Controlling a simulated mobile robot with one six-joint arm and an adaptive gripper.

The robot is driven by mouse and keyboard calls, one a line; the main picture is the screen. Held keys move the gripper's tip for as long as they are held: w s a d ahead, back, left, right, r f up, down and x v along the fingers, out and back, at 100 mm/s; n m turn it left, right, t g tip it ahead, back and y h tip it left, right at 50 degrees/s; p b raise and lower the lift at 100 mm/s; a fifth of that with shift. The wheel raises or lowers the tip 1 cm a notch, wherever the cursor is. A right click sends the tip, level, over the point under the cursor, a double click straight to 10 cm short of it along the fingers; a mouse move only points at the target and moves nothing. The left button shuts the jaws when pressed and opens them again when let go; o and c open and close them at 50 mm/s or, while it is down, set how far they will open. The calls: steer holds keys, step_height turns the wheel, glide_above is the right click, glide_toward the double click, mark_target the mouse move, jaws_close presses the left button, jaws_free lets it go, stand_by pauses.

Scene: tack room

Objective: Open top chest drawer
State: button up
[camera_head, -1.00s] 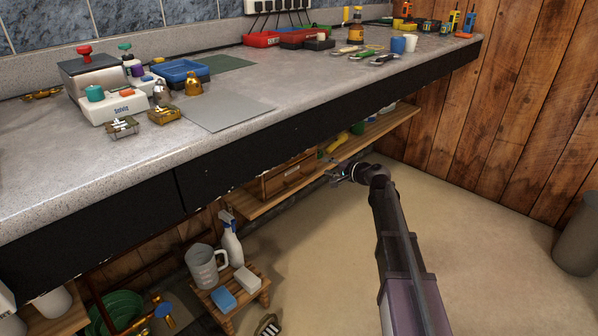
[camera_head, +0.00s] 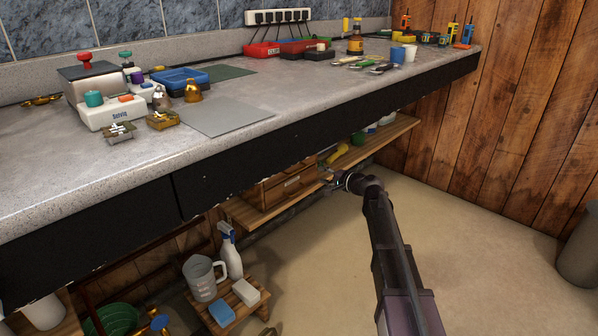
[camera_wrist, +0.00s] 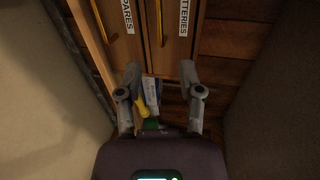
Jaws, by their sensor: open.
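The small wooden chest (camera_head: 285,187) stands on the low shelf under the counter, its upper part hidden by the counter edge. In the wrist view its front shows two drawer faces side by side, labelled SPARES (camera_wrist: 124,45) and BATTERIES (camera_wrist: 175,50). Each has a thin brass-coloured bar handle, one on the SPARES drawer (camera_wrist: 101,20) and one on the BATTERIES drawer (camera_wrist: 160,22). Both drawers look closed. My gripper (camera_wrist: 160,78) is open and empty, its fingers pointing at the chest front, apart from the handles. It also shows just right of the chest in the head view (camera_head: 333,181).
The low wooden shelf (camera_head: 385,141) runs right from the chest, with a yellow item (camera_head: 342,153) on it. The counter front (camera_head: 330,127) overhangs the chest. A stool (camera_head: 240,315) with a jug (camera_head: 203,277) and spray bottle (camera_head: 231,252) stands at left.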

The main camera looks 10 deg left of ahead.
mark_target(299, 170)
steer(key=b+x, duration=0.2)
steer(key=x, duration=1)
jaws_close()
